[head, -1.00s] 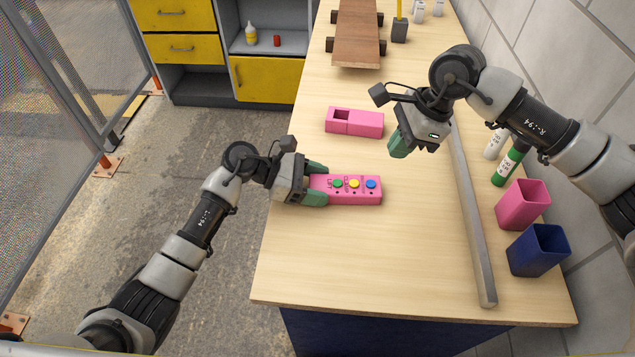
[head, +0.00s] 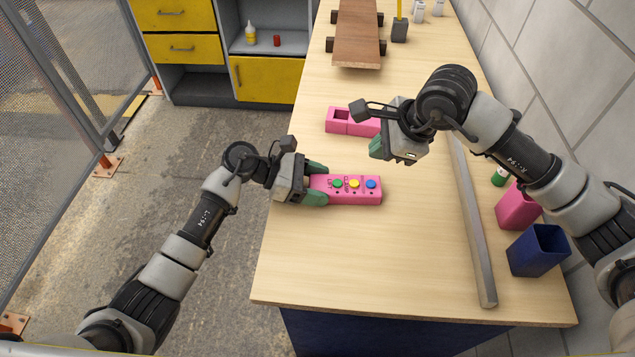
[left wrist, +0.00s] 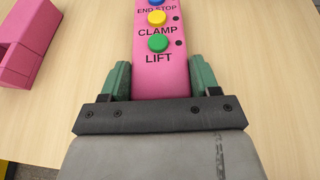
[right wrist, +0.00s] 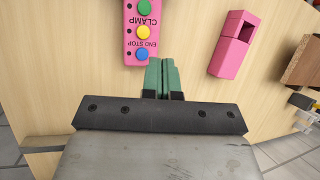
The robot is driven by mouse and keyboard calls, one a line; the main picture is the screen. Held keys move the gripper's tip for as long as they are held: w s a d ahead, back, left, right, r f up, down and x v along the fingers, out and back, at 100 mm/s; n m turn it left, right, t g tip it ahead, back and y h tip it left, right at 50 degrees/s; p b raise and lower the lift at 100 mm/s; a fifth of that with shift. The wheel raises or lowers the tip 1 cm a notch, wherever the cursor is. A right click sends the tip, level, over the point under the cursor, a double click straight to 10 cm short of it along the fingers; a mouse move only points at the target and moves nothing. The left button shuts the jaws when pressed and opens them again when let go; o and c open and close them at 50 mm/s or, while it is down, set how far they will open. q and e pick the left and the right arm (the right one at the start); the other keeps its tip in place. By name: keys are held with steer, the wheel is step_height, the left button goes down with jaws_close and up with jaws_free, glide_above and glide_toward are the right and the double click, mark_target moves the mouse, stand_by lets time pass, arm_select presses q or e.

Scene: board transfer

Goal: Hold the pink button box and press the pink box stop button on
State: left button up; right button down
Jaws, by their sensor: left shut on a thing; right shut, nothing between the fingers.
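The pink button box (head: 330,196) lies on the table with green, yellow and blue buttons in a row. In the left wrist view the box (left wrist: 178,75) is labelled LIFT at the green button (left wrist: 158,42), CLAMP at the yellow and END STOP at the blue. Small dark dots sit beside the buttons. My left gripper (head: 318,183) is shut on the box's green-button end. My right gripper (head: 376,148) is shut and empty, above the table and beyond the box. In the right wrist view its fingertips (right wrist: 163,62) appear beside the blue stop button (right wrist: 141,53).
A second pink block with a square opening (head: 338,126) lies behind the button box, partly hidden by my right gripper. A long grey bar (head: 473,230), a pink cup (head: 512,212) and a blue cup (head: 538,250) are at the right. A wooden board (head: 358,35) is at the back.

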mark_target(370, 185)
steer(key=shift+s+a+f+m+t+y, duration=0.15)
steer(key=shift+f+m+t, duration=0.2)
steer(key=shift+f+t, duration=0.55)
steer(key=shift+w+a+f+m+t+y, duration=0.15)
steer(key=shift+f+m+t, duration=0.35)
steer(key=shift+f, duration=0.55)
steer(key=shift+s+f+m+t+y, duration=0.15)
steer(key=shift+f+m+t+y, duration=0.1)
steer(key=shift+f+t, duration=0.65)
steer(key=shift+f, duration=0.2)
steer(key=shift+f, duration=0.35)
